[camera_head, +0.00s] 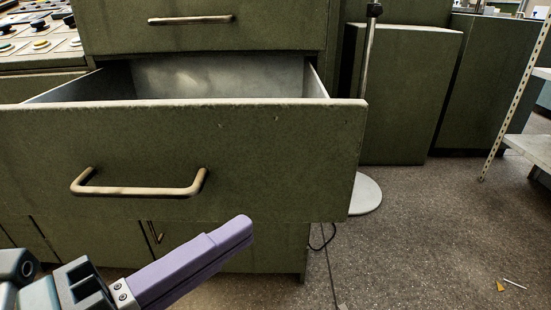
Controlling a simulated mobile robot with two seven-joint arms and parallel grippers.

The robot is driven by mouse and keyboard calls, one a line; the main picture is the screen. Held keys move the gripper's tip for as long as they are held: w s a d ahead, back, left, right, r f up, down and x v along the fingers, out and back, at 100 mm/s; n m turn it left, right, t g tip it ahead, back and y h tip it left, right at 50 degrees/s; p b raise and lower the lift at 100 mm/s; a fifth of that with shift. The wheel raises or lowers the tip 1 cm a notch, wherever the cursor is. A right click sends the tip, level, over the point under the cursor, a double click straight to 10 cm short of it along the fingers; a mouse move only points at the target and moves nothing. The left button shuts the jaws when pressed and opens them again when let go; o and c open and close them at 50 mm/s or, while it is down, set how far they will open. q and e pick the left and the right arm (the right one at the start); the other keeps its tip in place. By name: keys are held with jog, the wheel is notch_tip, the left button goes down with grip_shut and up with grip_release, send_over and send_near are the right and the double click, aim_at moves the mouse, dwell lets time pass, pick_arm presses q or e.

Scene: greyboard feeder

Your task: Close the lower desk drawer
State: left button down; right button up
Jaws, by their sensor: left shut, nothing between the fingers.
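The lower desk drawer (270,150) is pulled far out and its inside (220,78) shows as empty grey metal where visible. Its front is dark green with a worn bar handle (138,190). The upper drawer (270,30) above it sits flush in the desk. My left gripper (240,228) comes in from the lower left, its purple fingers shut with nothing between them. It is in front of the drawer's lower edge, below and right of the handle. I cannot tell whether it touches the drawer front. My right gripper is not in view.
A control panel with knobs (40,42) is at the upper left. A round-based metal stand (366,194) is just right of the drawer. Green cabinets (400,95) stand behind, and a metal shelf (530,145) is at the right edge. The floor (430,240) at the right is mostly clear.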

aim_at(297, 169)
pick_arm(q)
jog(key=w+d, duration=0.1)
jog(key=w, duration=0.1)
jog(key=w+d+b, duration=0.1)
jog(key=w, duration=0.2)
jog(key=w+d, duration=0.2)
jog(key=shift+w+b, duration=0.15)
jog(key=shift+b, duration=0.15)
jog(key=shift+w, duration=0.3)
jog(key=shift+w, duration=0.1)
